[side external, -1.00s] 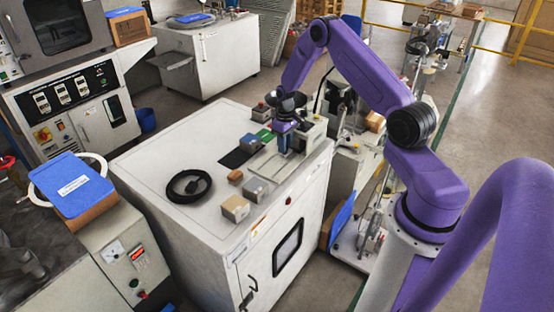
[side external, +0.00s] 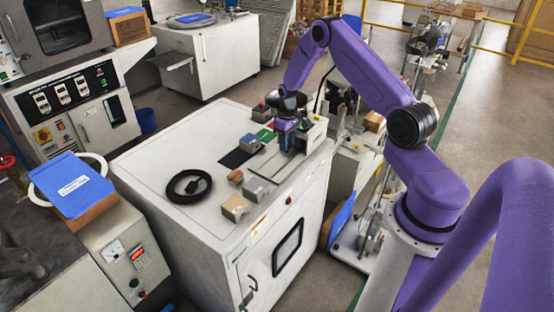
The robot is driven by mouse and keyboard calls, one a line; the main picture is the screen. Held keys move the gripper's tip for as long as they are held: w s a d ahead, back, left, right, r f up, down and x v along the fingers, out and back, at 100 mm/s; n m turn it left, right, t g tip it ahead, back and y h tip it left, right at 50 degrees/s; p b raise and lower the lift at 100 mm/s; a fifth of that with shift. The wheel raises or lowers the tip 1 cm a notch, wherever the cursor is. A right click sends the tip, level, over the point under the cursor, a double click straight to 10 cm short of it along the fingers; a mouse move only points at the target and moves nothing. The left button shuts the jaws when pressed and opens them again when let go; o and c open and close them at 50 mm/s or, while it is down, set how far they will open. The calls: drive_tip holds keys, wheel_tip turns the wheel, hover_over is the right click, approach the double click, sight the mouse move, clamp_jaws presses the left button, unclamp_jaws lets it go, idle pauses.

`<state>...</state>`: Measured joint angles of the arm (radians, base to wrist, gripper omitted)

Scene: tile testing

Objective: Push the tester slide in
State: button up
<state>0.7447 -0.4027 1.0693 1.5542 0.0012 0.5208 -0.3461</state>
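The tester is a small grey and beige device (side external: 316,128) near the back right edge of the white cabinet top. A flat grey plate (side external: 268,165), which looks like the tester slide, lies in front of it and extends toward the lower left. My gripper (side external: 288,150) points down over the plate's tester end, close against the tester's left side. Its fingertips are small and partly merge with the tester, so I cannot tell whether they are open or touch the slide. How deep the slide sits in the tester is hidden.
On the white cabinet top (side external: 160,160) are a black coiled cable (side external: 187,186), a tan block (side external: 236,176), a beige box (side external: 235,208) and a grey-blue block (side external: 250,143). A dark mat with green (side external: 236,157) lies beside the plate. The cabinet's left part is clear.

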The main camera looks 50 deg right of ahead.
drive_tip(key=shift+d, duration=0.35)
drive_tip(key=shift+d+r, duration=0.1)
drive_tip(key=shift+r, duration=1.55)
drive_tip(key=shift+c, duration=0.4)
drive_tip(key=shift+o, duration=0.9)
drive_tip(key=shift+r, duration=1.5)
